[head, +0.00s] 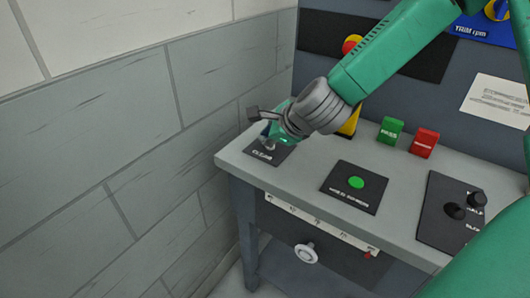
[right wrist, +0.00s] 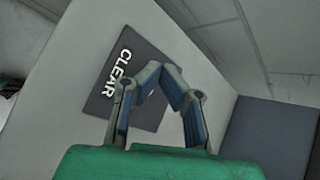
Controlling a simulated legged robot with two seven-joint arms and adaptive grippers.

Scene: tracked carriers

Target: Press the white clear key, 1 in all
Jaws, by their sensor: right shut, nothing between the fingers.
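The black plate marked CLEAR (head: 262,156) lies at the left end of the grey bench top. It also shows in the right wrist view (right wrist: 120,88), tilted, with white lettering. My right gripper (head: 270,136) is over this plate, fingers pointing down at it. In the right wrist view the gripper (right wrist: 168,72) has its fingertips together, with nothing seen between them. The white clear key cannot be made out for sure; the fingers cover that part of the plate. I cannot tell whether the fingertips touch it. My left gripper is not in view.
A green round button (head: 355,183) on a black plate is to the right. Green (head: 390,131) and red (head: 424,143) blocks stand behind it, and black knobs (head: 455,211) are further right. A grey block wall (head: 130,130) is close on the left.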

